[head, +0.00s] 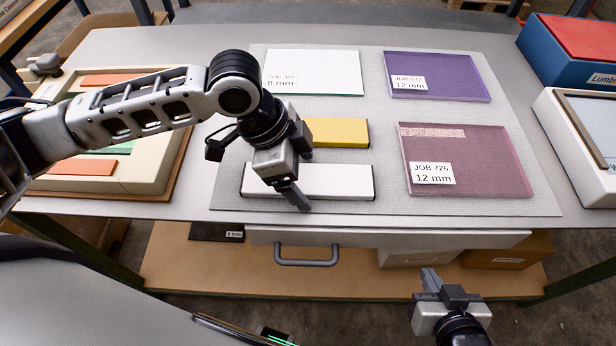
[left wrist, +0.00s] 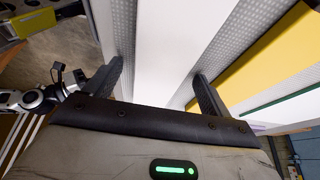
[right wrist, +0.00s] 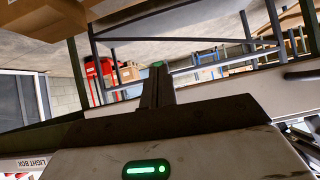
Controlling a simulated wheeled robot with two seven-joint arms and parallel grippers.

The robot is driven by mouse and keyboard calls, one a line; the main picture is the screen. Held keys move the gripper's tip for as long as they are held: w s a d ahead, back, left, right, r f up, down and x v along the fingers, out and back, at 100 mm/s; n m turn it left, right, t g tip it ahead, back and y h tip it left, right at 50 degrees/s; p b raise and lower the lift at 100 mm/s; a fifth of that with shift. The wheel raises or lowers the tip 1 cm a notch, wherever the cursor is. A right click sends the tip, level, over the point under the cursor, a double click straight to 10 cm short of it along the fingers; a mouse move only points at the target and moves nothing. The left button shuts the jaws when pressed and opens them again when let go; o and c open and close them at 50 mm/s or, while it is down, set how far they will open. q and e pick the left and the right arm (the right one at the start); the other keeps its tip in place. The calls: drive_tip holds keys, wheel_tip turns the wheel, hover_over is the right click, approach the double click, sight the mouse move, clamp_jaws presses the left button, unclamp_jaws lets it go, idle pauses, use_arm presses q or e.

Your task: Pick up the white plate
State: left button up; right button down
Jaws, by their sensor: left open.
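The long white plate (head: 345,181), a thick bar-like piece with dark edging below, lies at the front of the grey mat. In the left wrist view a white surface (left wrist: 150,40) runs between the two fingers. My left gripper (head: 296,192) is open, pointing down over the white plate's left part and hiding some of it. I cannot tell whether its fingers touch the plate. A second pale sheet (head: 318,68), labelled 8 mm, lies at the back. My right gripper (head: 431,280) is shut and empty, in front of the table; its fingers meet in the right wrist view (right wrist: 158,85).
A yellow bar (head: 342,132) lies just behind the white plate. A purple sheet (head: 450,78) and a pink sheet (head: 475,165) lie on the mat (head: 389,205) to the right. A cream tray (head: 150,175) is at left. A drawer handle (head: 306,262) sits below the front edge.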

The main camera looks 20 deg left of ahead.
use_arm(q)
drive_tip(key=c, duration=1.2)
drive_tip(key=shift+o, duration=0.2)
drive_tip(key=shift+r, duration=0.15)
use_arm(e)
drive_tip(key=shift+s, duration=0.1)
